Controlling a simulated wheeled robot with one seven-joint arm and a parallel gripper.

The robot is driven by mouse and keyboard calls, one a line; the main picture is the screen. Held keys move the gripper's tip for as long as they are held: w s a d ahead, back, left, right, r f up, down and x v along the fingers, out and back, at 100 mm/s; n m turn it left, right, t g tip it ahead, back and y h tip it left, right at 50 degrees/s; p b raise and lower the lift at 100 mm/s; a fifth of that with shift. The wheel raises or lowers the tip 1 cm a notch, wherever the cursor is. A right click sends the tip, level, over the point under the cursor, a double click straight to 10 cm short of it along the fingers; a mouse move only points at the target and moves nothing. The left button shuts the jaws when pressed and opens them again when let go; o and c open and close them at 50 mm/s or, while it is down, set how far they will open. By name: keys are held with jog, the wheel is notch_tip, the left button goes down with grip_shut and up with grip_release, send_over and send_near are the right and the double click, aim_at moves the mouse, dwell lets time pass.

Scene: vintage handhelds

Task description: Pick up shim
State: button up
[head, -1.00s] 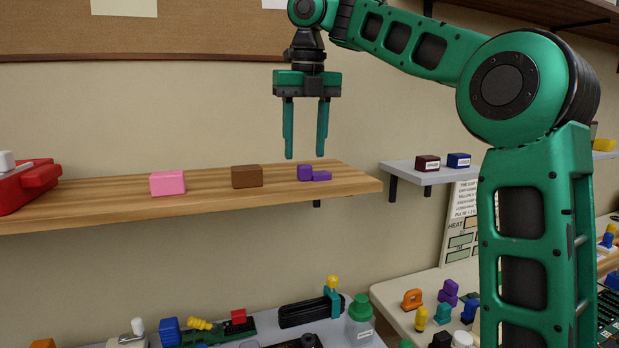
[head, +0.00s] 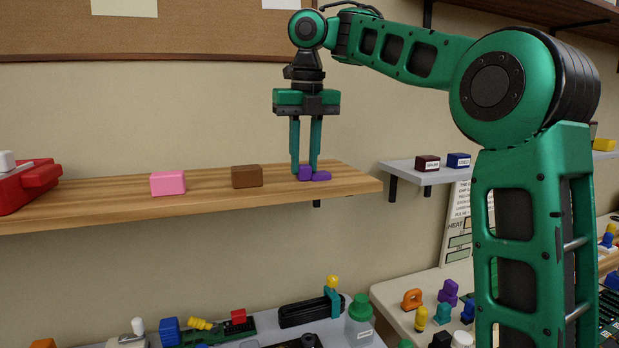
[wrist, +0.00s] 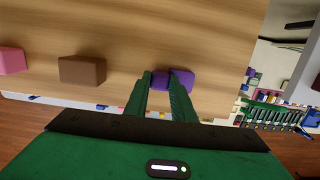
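The shim appears to be the small purple stepped piece (head: 306,172) on the wooden shelf, near its right end. It has a taller part on the left and a low, flat part on the right. My gripper (head: 305,173) points straight down, with a finger on each side of the taller part. In the wrist view, the fingertips (wrist: 160,79) close in on the purple piece (wrist: 183,77), and its low part sticks out past the right finger. The fingers look closed against it. The piece still rests on the shelf.
A brown block (head: 247,177) and a pink block (head: 168,184) stand to the left on the wooden shelf (head: 100,208). A red object (head: 25,187) is at the far left. A grey shelf (head: 408,178) with two labelled blocks is to the right. Cluttered tables lie below.

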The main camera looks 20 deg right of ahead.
aim_at(302, 165)
jog(key=shift+d, duration=0.15)
jog(key=shift+c, duration=0.2)
jog(key=shift+w+r, duration=0.1)
jog(key=shift+r, duration=0.55)
jog(key=r, duration=0.1)
jog(key=a+r, duration=0.1)
jog(key=r, duration=0.1)
jog(key=shift+s+r, duration=0.15)
jog(key=shift+s, duration=0.05)
jog(key=s+a+r, duration=0.6)
jog(key=a, duration=0.3)
jog(key=shift+r, duration=0.25)
jog(key=shift+a, duration=0.1)
